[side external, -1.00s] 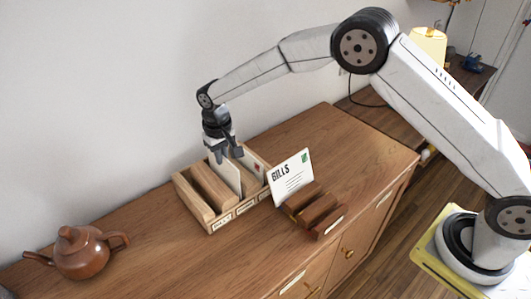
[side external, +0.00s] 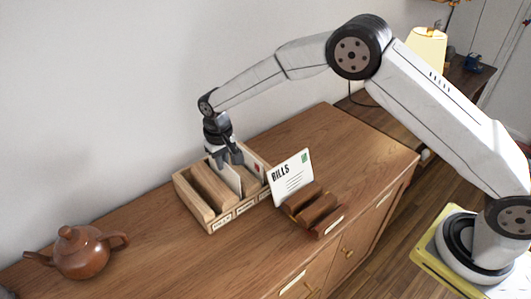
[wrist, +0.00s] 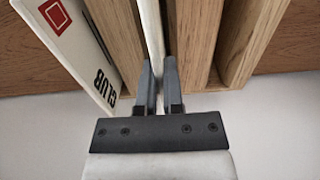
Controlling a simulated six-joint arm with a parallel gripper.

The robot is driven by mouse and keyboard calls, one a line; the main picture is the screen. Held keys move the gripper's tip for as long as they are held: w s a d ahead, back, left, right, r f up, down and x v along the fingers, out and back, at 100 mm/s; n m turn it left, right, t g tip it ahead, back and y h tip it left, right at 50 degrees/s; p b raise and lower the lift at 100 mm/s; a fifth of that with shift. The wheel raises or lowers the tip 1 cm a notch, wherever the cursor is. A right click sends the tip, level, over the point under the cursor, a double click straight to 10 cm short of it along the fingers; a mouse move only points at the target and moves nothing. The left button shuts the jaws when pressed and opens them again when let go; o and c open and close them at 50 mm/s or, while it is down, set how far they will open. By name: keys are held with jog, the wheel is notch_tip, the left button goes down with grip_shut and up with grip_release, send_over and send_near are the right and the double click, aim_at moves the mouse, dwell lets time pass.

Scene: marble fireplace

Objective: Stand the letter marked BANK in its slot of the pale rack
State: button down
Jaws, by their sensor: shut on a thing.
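The pale rack (side external: 211,226) is a light wooden box with several slots and small labels on its front, too small to read surely. My gripper (side external: 228,161) is above it, pointing down, shut on a white letter (side external: 232,179) at its top edge. The letter stands upright with its lower part down among the rack's wooden dividers. In the wrist view the held letter (wrist: 152,35) shows edge-on between the fingers, so its marking is hidden and I cannot read whether it says BANK.
A letter marked CLUB (wrist: 85,50), with a red diamond, stands beside the held one in the rack. A letter marked BILLS (side external: 291,177) leans in a dark wooden holder (side external: 326,224) to the right. A brown teapot (side external: 82,255) stands at left. The wall is close behind.

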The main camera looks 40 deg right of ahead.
dwell(0.3)
jog(key=c, duration=0.7)
grip_release()
jog(key=shift+r, duration=4.5)
jog(key=shift+s+d, duration=0.1)
jog(key=shift+d, duration=0.05)
jog(key=s+d+t, duration=0.1)
jog(key=s+d, duration=0.4)
jog(key=s, duration=0.3)
jog(key=s+d, duration=0.6)
jog(key=s, duration=0.3)
jog(key=s+d+t, duration=0.1)
jog(key=s+d, duration=0.4)
jog(key=s, duration=0.4)
jog(key=shift+d+t, duration=0.3)
jog(key=shift+d, duration=0.05)
